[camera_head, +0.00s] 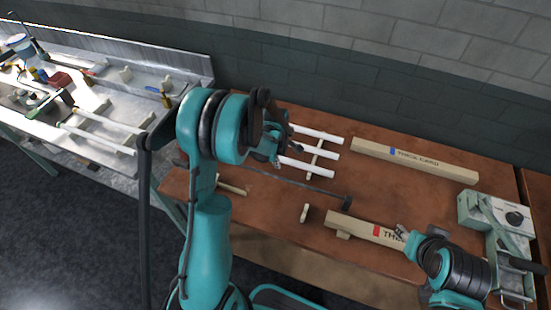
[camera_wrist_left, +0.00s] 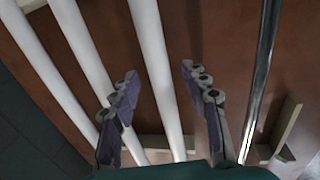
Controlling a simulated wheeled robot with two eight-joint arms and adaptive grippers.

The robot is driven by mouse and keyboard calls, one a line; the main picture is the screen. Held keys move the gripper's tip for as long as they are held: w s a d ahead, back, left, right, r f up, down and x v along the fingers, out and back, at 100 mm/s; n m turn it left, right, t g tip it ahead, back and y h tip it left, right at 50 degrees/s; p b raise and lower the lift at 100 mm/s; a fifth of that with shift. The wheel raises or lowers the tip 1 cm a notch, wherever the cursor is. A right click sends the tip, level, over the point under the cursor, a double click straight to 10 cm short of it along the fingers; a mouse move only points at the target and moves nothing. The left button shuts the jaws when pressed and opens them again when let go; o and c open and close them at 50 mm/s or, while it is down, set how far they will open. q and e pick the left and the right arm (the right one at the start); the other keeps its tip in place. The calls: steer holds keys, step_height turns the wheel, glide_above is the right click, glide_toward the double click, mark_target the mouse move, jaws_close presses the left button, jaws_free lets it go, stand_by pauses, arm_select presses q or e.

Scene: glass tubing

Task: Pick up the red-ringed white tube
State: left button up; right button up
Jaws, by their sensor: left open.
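Three white tubes lie side by side on a wooden rack in the head view: the far tube (camera_head: 318,133), the middle tube (camera_head: 321,151) and the near tube (camera_head: 308,167). I see no red ring on any of them. My left gripper (camera_head: 277,148) is over their left ends, partly hidden by its own arm. In the left wrist view the left gripper (camera_wrist_left: 159,72) is open, with one white tube (camera_wrist_left: 153,60) running between its fingers, apart from both. Two more tubes are to the left. My right gripper (camera_head: 401,232) is small beside a long box; its jaws are unclear.
A metal rod (camera_wrist_left: 262,70) lies right of the tubes, on wooden supports (camera_wrist_left: 287,130). Long boxes lie behind (camera_head: 415,160) and in front (camera_head: 360,229) on the brown table. A grey device (camera_head: 500,213) stands at the right. A cluttered metal bench (camera_head: 60,135) is at the left.

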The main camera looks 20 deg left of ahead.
arm_select(q)
steer(key=shift+r, duration=0.1)
jaws_close()
